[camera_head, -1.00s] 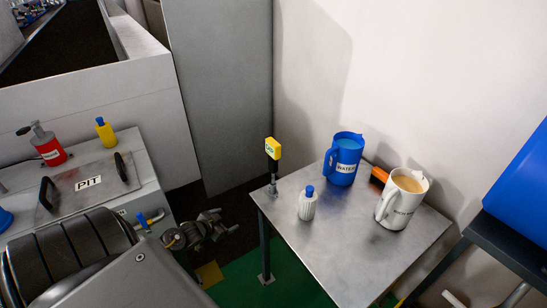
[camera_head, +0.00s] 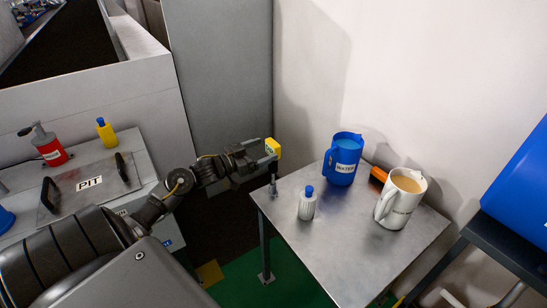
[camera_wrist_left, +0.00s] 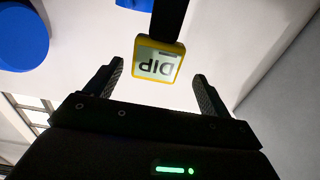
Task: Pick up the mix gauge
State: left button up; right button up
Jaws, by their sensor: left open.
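The mix gauge (camera_head: 273,147) is a small yellow block with a display, on a dark upright at the left corner of the metal table. In the left wrist view the gauge (camera_wrist_left: 158,66) shows its yellow rim and a pale screen that reads DIP upside down. My left gripper (camera_head: 265,160) has reached the gauge from the left and partly hides its upright. In the left wrist view, my left gripper (camera_wrist_left: 159,72) has its fingers spread on either side of the gauge, with gaps at both sides. My right gripper is out of view.
The metal table (camera_head: 345,260) holds a white bottle with a blue cap (camera_head: 307,206), a blue water jug (camera_head: 343,160), an orange-handled object (camera_head: 379,174) and a white jug of tan liquid (camera_head: 401,200). A grey wall stands behind. The table's front is clear.

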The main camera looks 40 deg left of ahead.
aim_at(270, 150)
pick_arm(q)
jog(key=p+x, duration=0.1)
jog(key=x, duration=0.5)
jog(key=shift+d+f, duration=0.3)
jog(key=shift+f, duration=0.1)
jog(key=shift+s, duration=0.1)
jog(key=c, duration=1.1)
